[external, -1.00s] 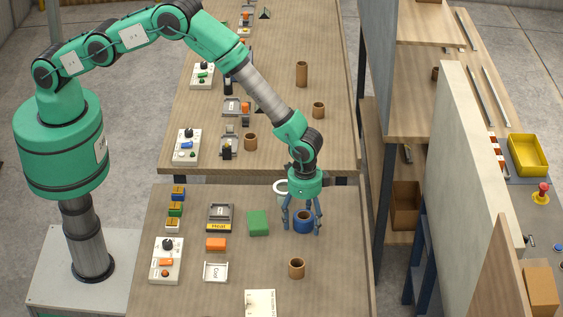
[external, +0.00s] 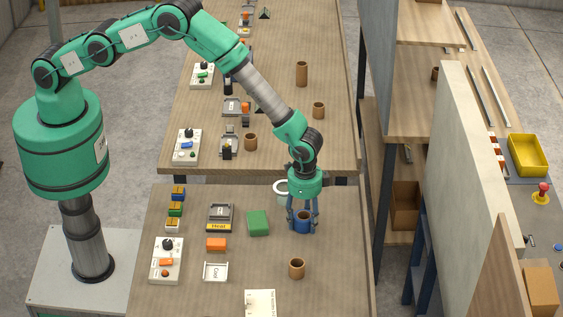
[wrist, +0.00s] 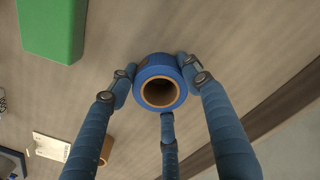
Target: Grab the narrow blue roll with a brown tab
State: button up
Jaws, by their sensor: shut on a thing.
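The blue roll (external: 302,225) with a brown inner core stands on the near table at its right side. It also shows in the wrist view (wrist: 153,70), seen from above with its core open. My gripper (external: 303,220) points down over it, and its blue-grey fingers are closed around the roll's outside. In the wrist view my gripper (wrist: 160,88) has fingers at the left, right and near side of the roll. I cannot tell whether the roll is lifted off the table.
A green block (external: 258,223) lies left of the roll. A small brown roll (external: 296,268) stands nearer the front. A white ring (external: 281,188) is behind my gripper. An orange block (external: 216,244) and a control box (external: 166,261) are further left. The table's right edge is close.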

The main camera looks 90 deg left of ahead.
aim_at(302, 210)
jog(key=shift+r, duration=0.1)
jog(key=shift+w+r, duration=0.1)
jog(key=shift+r, duration=0.95)
jog(key=shift+s+a+r, duration=0.1)
jog(key=shift+s+r, duration=0.3)
jog(key=shift+r, duration=0.3)
jog(key=s+a, duration=0.1)
jog(key=s, duration=0.4)
jog(key=s+a+r, duration=0.1)
jog(key=s+a, duration=0.1)
jog(key=s, duration=0.2)
jog(key=s+a+b, duration=0.1)
jog(key=s, duration=0.4)
jog(key=shift+s+a+r, duration=0.15)
jog(key=shift+s+a, duration=0.15)
jog(key=shift+a, duration=0.1)
jog(key=shift+d, duration=0.1)
